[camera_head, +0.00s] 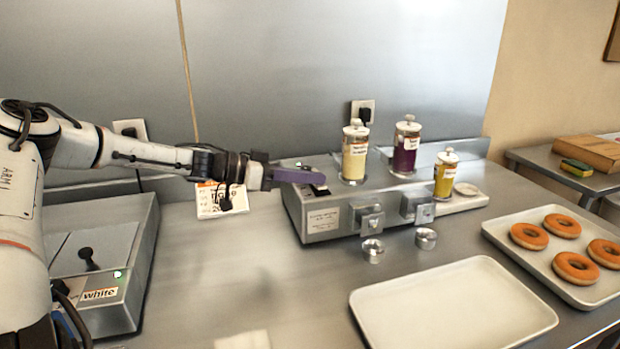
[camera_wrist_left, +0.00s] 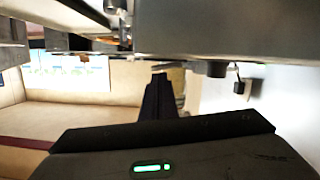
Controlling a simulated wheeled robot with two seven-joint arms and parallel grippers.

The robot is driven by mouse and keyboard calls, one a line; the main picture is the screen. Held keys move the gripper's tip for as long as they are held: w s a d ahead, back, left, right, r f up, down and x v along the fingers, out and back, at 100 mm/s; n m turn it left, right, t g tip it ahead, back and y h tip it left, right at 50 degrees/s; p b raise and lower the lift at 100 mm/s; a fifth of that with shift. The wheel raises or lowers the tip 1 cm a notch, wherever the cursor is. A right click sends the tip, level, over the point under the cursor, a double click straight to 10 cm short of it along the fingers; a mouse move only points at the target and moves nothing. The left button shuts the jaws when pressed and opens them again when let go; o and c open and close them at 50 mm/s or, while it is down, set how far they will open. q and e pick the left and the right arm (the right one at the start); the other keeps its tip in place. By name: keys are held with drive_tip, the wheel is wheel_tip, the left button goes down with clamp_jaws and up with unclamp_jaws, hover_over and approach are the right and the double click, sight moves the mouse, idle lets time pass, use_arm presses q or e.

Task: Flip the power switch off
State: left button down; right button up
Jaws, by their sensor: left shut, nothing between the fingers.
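The metal dispenser (camera_head: 340,222) stands against the back wall with several filled jars on top. A small dark switch (camera_head: 321,190) with a pale edge shows on its top at the left end. My left gripper (camera_head: 318,180) reaches in from the left with its purple fingers shut and empty, right at this switch. I cannot tell whether they touch it, and the fingers hide part of it. The switch's position is unclear. In the left wrist view the dark fingers (camera_wrist_left: 160,95) show together. My right gripper is in neither view.
A grey box (camera_head: 100,260) with a black lever, green light and "white" label stands at the left. An empty cream tray (camera_head: 450,305) lies in front. A tray of orange-glazed donuts (camera_head: 500,240) is at the right. Small metal cups (camera_head: 372,251) stand before the dispenser.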

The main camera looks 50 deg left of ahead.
use_arm(q)
drive_tip(key=shift+s+d+f+m, duration=0.1)
drive_tip(key=shift+s+f+m, duration=0.05)
drive_tip(key=shift+f+m, duration=0.25)
drive_tip(key=shift+r+p, duration=0.45)
drive_tip(key=shift+p, duration=0.05)
drive_tip(key=r+p, duration=0.1)
drive_tip(key=r, duration=0.1)
drive_tip(key=d+r+p, duration=0.1)
drive_tip(key=r+p, duration=0.1)
drive_tip(key=shift+r, duration=0.15)
drive_tip(key=shift+s+a+f, duration=0.25)
drive_tip(key=shift+s, duration=0.2)
drive_tip(key=shift+b+v, duration=0.3)
drive_tip(key=shift+v, duration=0.6)
drive_tip(key=v, duration=0.7)
drive_tip(key=shift+s+d, duration=0.2)
drive_tip(key=shift+s, duration=0.2)
